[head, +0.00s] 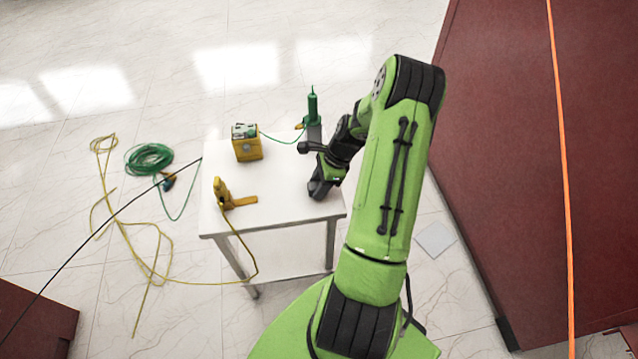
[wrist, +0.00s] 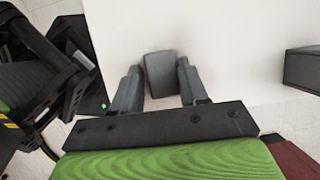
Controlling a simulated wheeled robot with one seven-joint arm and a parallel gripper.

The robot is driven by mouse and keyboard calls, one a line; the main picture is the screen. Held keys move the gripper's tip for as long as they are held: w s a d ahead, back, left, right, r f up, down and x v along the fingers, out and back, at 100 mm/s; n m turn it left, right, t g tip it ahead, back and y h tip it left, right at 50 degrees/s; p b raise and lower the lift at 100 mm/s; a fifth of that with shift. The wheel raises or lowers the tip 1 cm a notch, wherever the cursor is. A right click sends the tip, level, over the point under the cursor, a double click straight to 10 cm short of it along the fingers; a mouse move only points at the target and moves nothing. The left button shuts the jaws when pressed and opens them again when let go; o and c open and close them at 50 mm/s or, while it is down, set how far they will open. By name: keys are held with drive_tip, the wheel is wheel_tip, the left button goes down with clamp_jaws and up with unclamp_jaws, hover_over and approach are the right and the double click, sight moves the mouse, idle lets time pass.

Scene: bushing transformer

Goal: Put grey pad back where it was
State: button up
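The grey pad (wrist: 162,73) is a small dark grey block. In the wrist view it sits between the two fingers of my gripper (wrist: 158,84), over the white table top. Both fingers lie along its sides and appear to press on it. In the head view my gripper (head: 320,188) is low at the right edge of the white table (head: 270,200). The pad cannot be told apart from the dark fingers there. I cannot tell whether the pad touches the table.
A green tool (head: 312,106) stands on a grey block (head: 314,132) at the table's back right. A yellow box (head: 247,147) and a yellow clamp (head: 232,196) with a cable are on the table. Dark red cabinets (head: 540,180) stand right. The table's front middle is clear.

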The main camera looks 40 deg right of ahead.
drive_tip(key=shift+o, duration=1.3)
drive_tip(key=p+v, duration=0.4)
drive_tip(key=v, duration=0.8)
drive_tip(key=w+a+r+n+h, duration=0.2)
drive_tip(key=a+r+n, duration=0.4)
drive_tip(key=a+r, duration=0.25)
drive_tip(key=s+a+r+n+h, duration=0.2)
drive_tip(key=a+r+n, duration=0.5)
drive_tip(key=a+r, duration=0.1)
drive_tip(key=s+a+r+n+t, duration=0.1)
drive_tip(key=s+a+r+n, duration=0.1)
drive_tip(key=s+a+n, duration=0.3)
drive_tip(key=s+a+r+n+t, duration=0.2)
drive_tip(key=s+a+r+n, duration=0.1)
drive_tip(key=s+a+n, duration=0.2)
drive_tip(key=s+n, duration=0.2)
drive_tip(key=shift+s+a+r, duration=0.25)
drive_tip(key=shift+a+r, duration=0.1)
drive_tip(key=shift+a, duration=0.05)
